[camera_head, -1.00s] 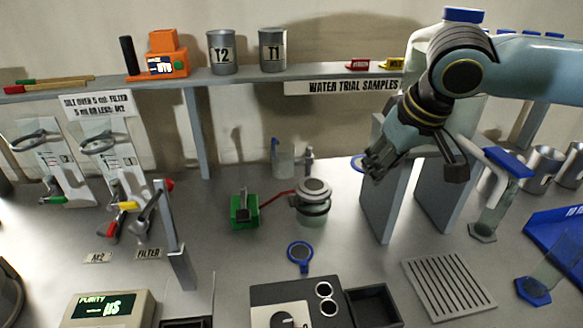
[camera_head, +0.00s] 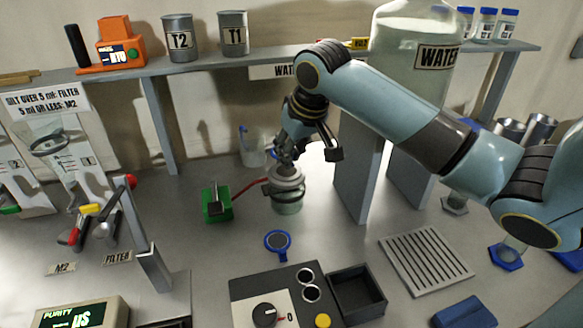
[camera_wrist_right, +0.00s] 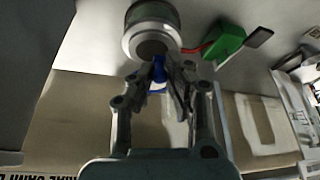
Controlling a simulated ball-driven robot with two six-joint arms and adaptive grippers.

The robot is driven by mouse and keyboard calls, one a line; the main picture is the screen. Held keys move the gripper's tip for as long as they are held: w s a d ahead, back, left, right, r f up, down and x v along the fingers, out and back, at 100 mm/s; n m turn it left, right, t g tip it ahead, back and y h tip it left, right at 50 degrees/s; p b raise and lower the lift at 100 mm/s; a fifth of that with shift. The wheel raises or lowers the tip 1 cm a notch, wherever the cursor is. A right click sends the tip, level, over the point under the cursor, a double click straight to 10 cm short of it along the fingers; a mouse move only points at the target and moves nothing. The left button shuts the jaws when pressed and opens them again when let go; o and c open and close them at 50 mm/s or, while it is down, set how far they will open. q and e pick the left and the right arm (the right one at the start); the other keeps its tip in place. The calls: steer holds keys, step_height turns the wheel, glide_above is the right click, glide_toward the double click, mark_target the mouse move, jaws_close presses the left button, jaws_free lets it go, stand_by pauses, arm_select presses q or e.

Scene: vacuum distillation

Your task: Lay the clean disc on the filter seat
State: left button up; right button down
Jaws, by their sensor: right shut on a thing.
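The filter seat (camera_head: 287,180) is a metal collar on top of a glass vessel (camera_head: 288,203). In the wrist view, its round opening (camera_wrist_right: 152,47) lies just beyond my fingertips. My right gripper (camera_head: 284,160) is directly above and at the back of the seat. In the wrist view, the right gripper (camera_wrist_right: 168,72) is shut on the blue tab (camera_wrist_right: 157,78) of a disc. Most of this disc is hidden, and I cannot tell whether it touches the seat. Another blue-rimmed, dark-faced disc (camera_head: 277,242) lies on the table in front of the vessel. My left gripper is not in view.
A green block (camera_head: 216,202) with a red hose (camera_head: 249,187) stands left of the vessel. A clear beaker (camera_head: 252,150) stands behind. Shelf supports (camera_head: 358,175) rise to the right. A control box (camera_head: 275,295) and slotted plate (camera_head: 426,260) lie in front.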

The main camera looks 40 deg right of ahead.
mark_target(288, 178)
steer(key=shift+f, duration=1.95)
steer(key=c, duration=1.3)
jaws_free()
steer(key=shift+f, duration=0.1)
steer(key=shift+c, duration=0.2)
steer(key=v, duration=1.2)
steer(key=shift+p, duration=0.35)
